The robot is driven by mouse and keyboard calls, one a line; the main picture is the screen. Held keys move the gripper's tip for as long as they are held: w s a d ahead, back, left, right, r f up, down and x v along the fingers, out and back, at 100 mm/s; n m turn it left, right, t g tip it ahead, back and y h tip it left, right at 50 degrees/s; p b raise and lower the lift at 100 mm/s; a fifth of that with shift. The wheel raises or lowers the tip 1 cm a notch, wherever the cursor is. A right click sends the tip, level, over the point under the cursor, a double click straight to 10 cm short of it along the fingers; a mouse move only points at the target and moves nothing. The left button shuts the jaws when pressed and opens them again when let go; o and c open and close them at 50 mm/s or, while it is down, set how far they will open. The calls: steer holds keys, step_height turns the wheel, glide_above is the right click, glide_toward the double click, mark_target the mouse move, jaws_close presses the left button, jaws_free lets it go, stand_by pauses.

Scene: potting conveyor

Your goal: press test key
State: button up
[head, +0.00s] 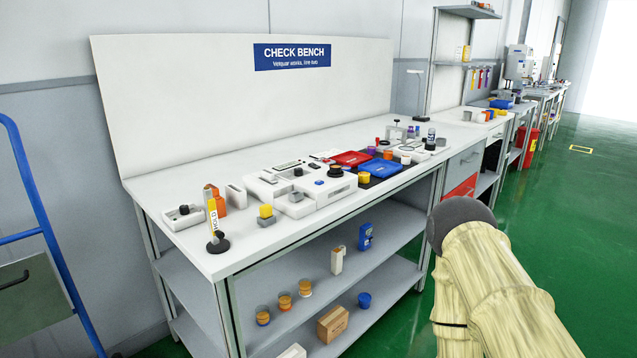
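A white instrument (292,207) with several parts on top stands at the middle of the check bench (180,162). A dark knob (335,171) and a small blue button (319,183) show on it. Its markings are too small to read, so I cannot tell which part is the test key. A smaller white box (184,214) with a dark knob stands at the bench's left end. My arm, in a cream sleeve with a dark rounded end, shows at the lower right, apart from the bench. My gripper's fingers are not visible.
A yellow-labelled post (211,212) stands near the front left corner. A red tray (350,158) and a blue tray (380,169) sit right of the instrument among small parts. Lower shelves hold jars and a carton (332,324). Green floor (560,220) is clear at right.

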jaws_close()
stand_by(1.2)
